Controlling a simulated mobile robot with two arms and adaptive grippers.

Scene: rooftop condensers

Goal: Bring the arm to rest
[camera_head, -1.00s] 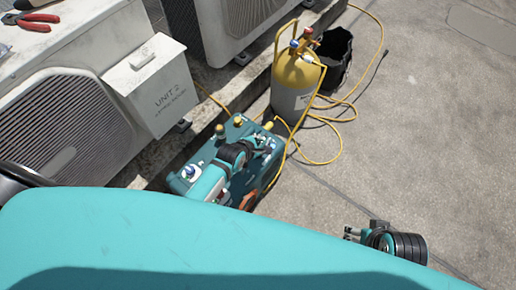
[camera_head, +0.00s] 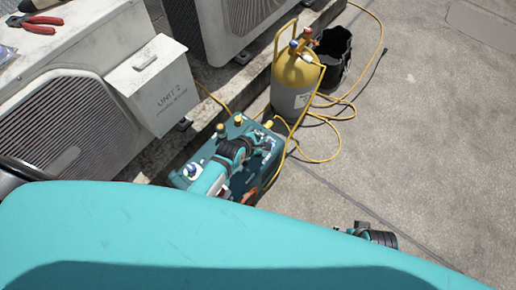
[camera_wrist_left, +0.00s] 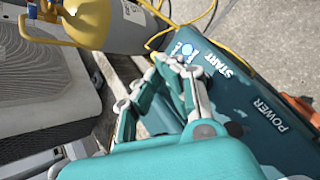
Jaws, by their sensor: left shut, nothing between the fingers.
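My left gripper (camera_wrist_left: 172,62) is shut and empty in the left wrist view, its fingers over the teal machine (camera_wrist_left: 245,75) beside the START lettering. I cannot tell whether the fingertips touch it. In the head view my left gripper (camera_head: 264,146) is small above the same teal machine (camera_head: 178,182), and my arm hides part of its top. My right gripper (camera_head: 347,231) shows small at the lower right, over the bare roof floor. My own teal body hides much of that arm, and the jaw opening is unclear.
A yellow-and-grey cylinder (camera_head: 291,98) stands behind the machine, with a black bucket (camera_head: 335,60) and yellow hoses (camera_head: 325,158) by it. Condenser units stand at the left, one with a UNIT 2 box (camera_head: 160,95). Red pliers (camera_head: 35,25) lie on top. The floor at right is clear.

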